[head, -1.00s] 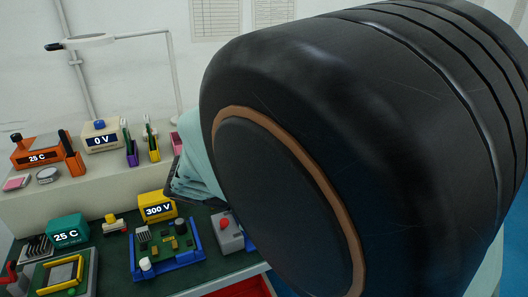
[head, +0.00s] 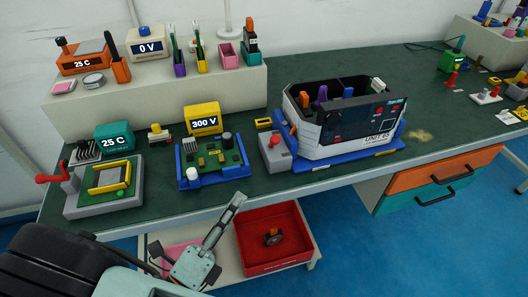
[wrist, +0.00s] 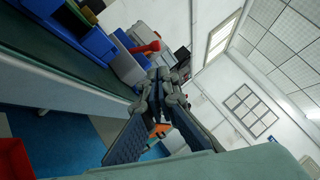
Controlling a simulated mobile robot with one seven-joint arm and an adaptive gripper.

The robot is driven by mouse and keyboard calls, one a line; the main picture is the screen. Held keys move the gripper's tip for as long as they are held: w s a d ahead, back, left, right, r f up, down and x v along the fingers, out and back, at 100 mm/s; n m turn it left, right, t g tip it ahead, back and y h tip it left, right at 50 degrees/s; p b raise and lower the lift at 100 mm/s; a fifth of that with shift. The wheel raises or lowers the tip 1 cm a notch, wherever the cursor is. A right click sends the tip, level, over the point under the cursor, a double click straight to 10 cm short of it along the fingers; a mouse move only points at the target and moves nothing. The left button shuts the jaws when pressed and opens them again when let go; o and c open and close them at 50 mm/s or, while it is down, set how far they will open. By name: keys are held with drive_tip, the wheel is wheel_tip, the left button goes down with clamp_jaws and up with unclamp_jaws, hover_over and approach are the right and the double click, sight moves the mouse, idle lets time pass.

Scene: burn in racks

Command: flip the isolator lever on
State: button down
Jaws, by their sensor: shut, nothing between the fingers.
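A grey box (head: 277,155) with a red knob-ended lever (head: 274,140) sits near the bench's front edge, left of the white unit; I take it for the isolator. In the wrist view a red lever (wrist: 151,47) stands out from a grey box, beyond my fingers. My gripper (head: 241,197) is shut and empty. In the head view it hangs in front of the bench edge, lower and left of the grey box, apart from it. Whether the lever is on or off cannot be told.
A blue-framed circuit board (head: 213,164) lies left of the grey box, and a white unit on a blue base (head: 350,125) stands close on its right. A grey fixture with a red handle (head: 52,178) is at the far left. A red bin (head: 275,240) sits below the bench.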

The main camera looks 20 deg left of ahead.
sight(272, 142)
drive_tip(key=shift+s+a+f+n+y, duration=0.25)
drive_tip(key=shift+f+n+y, duration=0.1)
drive_tip(key=shift+n, duration=0.15)
drive_tip(key=shift+w, duration=0.1)
drive_tip(key=x, duration=0.7)
drive_tip(key=b+x, duration=0.1)
drive_tip(key=x, duration=0.6)
drive_tip(key=shift+r, duration=0.2)
drive_tip(key=shift+r, duration=0.1)
drive_tip(key=shift+r+p, duration=0.2)
drive_tip(key=shift+p, duration=0.55)
